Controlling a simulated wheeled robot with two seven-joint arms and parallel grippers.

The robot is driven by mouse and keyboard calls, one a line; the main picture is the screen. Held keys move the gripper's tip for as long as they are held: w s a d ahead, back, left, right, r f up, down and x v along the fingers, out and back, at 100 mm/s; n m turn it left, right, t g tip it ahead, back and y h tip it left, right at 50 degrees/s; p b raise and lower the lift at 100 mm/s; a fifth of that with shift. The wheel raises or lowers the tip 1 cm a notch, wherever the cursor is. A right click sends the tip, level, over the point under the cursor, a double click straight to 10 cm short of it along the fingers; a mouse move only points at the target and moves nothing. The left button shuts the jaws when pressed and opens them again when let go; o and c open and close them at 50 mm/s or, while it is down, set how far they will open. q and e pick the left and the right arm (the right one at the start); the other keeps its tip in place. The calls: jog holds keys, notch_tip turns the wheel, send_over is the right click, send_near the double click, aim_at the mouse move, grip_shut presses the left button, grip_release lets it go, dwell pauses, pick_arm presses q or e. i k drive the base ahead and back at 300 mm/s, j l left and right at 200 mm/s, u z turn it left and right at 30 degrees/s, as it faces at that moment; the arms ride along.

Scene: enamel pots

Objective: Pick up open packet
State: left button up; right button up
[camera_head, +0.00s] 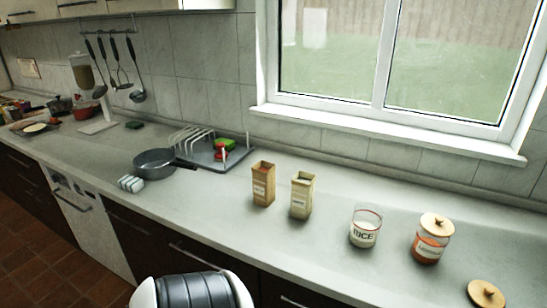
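Two upright packets stand side by side on the counter, right of the dish rack. One is a brown packet (263,184) with a pale label, and its top looks open. To its right is a cream packet (301,197), whose top also looks open with something pale at the rim. I cannot tell for certain which one the task calls the open packet. Neither of my grippers is in view, and nothing touches the packets.
The counter (240,215) is clear in front of the packets. To the right stand an uncovered glass rice jar (364,229), an orange-filled jar (430,246) with a wooden lid, and a loose lid (486,294). A pan (154,161) and dish rack (222,156) stand left.

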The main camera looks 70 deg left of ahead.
aim_at(303, 183)
jog(key=u, duration=2)
